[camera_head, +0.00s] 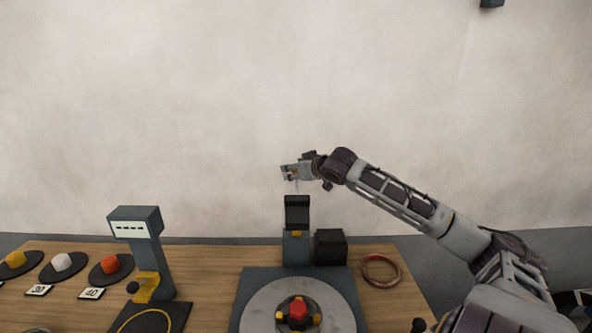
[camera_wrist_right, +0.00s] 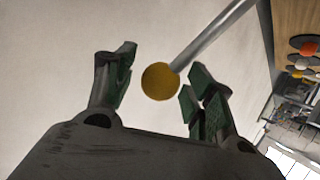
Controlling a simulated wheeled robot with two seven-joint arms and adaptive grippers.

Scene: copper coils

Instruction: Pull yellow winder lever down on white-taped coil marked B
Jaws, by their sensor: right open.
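The winder lever is a thin metal rod (camera_wrist_right: 212,36) with a round yellow knob (camera_wrist_right: 160,81) at its end, seen in the right wrist view. The knob lies between the two spread fingers of my right gripper (camera_head: 286,173), with gaps showing beside it. In the head view the gripper is high above the winder's dark upright post (camera_head: 297,213), and only a short bit of rod shows below it. The winder's grey disc (camera_head: 257,312) has a red hub (camera_head: 298,310). I cannot make out white tape or a B mark. My left gripper is out of view.
A copper ring coil (camera_head: 381,270) lies on the wooden table (camera_head: 215,275) right of a black box (camera_head: 330,247). A grey stand with a display (camera_head: 134,228) is at the left, beside cards and dark discs with coloured pieces. The wall behind is bare.

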